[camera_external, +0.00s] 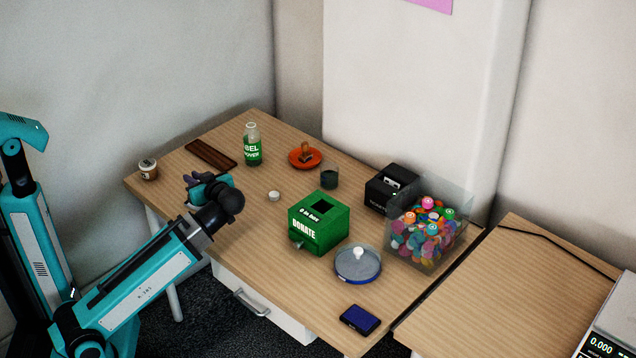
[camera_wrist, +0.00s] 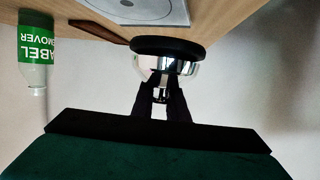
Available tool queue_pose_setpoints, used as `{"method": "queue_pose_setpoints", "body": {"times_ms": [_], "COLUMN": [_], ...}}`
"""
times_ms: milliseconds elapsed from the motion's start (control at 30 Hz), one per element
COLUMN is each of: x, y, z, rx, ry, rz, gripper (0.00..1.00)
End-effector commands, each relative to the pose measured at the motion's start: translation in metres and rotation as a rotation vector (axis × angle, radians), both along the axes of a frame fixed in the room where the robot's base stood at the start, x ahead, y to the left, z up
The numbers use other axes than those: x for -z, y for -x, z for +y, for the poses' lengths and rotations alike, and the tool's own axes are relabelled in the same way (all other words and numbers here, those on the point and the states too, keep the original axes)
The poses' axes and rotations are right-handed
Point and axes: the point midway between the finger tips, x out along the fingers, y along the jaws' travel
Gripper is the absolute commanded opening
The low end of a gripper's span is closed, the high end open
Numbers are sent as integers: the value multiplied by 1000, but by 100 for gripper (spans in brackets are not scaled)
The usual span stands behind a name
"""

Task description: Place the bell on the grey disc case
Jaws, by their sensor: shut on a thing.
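The bell (camera_wrist: 165,47), a shiny silver dome on a round black base, is between the two dark fingers of my gripper (camera_wrist: 161,88) in the wrist view.
A clear bin (camera_external: 428,238) is farther right.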

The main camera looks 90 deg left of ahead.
Motion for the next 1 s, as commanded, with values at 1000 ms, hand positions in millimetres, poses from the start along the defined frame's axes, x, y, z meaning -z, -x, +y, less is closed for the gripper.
{"method": "queue_pose_setpoints", "body": {"times_ms": [1000], "x": [-7], "y": [-13], "z": [13], "rx": [1], "ry": [-5], "rz": [4], "gripper": [0]}}
